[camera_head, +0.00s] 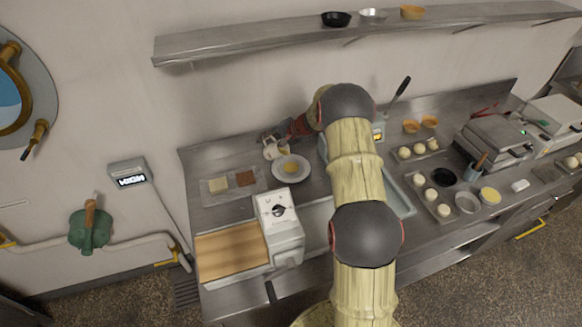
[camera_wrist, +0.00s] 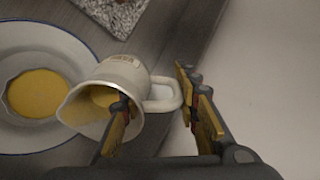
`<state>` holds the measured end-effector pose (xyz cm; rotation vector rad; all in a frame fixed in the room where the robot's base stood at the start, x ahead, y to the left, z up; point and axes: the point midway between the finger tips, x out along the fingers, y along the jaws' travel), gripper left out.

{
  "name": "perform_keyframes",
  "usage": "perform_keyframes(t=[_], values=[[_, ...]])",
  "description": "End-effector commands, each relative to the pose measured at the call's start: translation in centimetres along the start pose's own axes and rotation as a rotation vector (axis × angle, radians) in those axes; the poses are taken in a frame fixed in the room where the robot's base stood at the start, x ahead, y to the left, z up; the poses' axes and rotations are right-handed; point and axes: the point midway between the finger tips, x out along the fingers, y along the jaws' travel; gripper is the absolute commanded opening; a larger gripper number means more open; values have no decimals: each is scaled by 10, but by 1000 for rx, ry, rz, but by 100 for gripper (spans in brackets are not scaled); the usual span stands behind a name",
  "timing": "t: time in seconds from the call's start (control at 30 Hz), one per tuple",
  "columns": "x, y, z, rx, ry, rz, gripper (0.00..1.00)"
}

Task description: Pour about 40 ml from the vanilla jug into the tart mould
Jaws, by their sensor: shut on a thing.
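The vanilla jug (camera_wrist: 128,75), white with a small label, is tilted in the wrist view, its mouth towards the lower left. Yellow liquid shows inside near its lip; no stream is visible. My gripper (camera_wrist: 162,112) is shut on the jug by its handle side, one finger in front of the jug. The tart mould (camera_wrist: 36,93) holds a round yellow pool and sits on a blue-rimmed white plate (camera_wrist: 62,34), left of the jug's mouth. In the head view the jug (camera_head: 270,151) is just up and left of the plate (camera_head: 291,178). My gripper there is partly hidden.
A clear tray (camera_head: 212,198) with a pale and a brown square lies left of the plate. A white machine (camera_head: 281,228) with a dial and a wooden board (camera_head: 230,256) stand in front. Trays of pale balls (camera_head: 432,195) and a waffle iron (camera_head: 492,140) are right.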

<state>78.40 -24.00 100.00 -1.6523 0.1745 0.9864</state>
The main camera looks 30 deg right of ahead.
Motion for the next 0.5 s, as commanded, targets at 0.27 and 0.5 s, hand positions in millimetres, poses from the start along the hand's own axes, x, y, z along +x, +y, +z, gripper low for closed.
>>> perform_keyframes(t=[0.27,0.5], values=[[-1,-5,0,-2,0,46,0],[3,-6,0,-3,0,116,0]])
